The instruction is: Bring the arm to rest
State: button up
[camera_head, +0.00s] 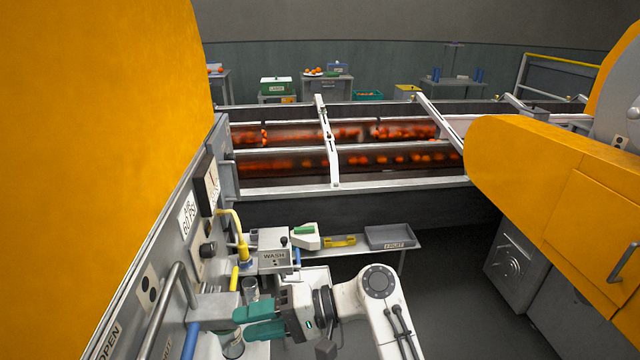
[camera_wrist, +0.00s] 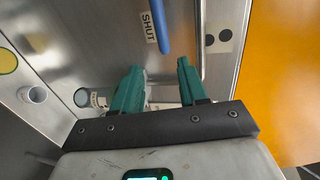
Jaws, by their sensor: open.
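My gripper (camera_head: 250,323) has two teal fingers and points left toward the steel machine panel in the head view. In the wrist view the fingers of my gripper (camera_wrist: 158,80) stand apart with nothing between them. My white arm (camera_head: 378,290) reaches in from the lower right and is bent. A blue handle (camera_wrist: 159,26) beside a SHUT label (camera_wrist: 149,27) lies beyond the fingertips in the wrist view. I cannot tell how far the fingertips are from the panel.
A WASH box (camera_head: 273,260) and a yellow hose (camera_head: 241,240) stand just behind the gripper. A glass cup (camera_head: 234,346) is close below the fingers. A grey tray (camera_head: 391,236) lies on the shelf. An orange machine housing (camera_head: 560,190) stands right. Dark floor between is clear.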

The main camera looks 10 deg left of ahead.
jog(key=s+d+f+m+t+h, duration=0.15)
jog(key=s+d+f+h, duration=0.3)
jog(key=d+f, duration=0.6)
jog(key=s+d+f+t+h, duration=0.3)
jog(key=s+d+f, duration=0.2)
jog(key=d+f, duration=0.5)
jog(key=s+d+m+h, duration=0.1)
jog(key=s+d+h, duration=0.7)
jog(key=s+d, duration=1.1)
jog(key=d, duration=0.3)
jog(key=shift+r, duration=0.4)
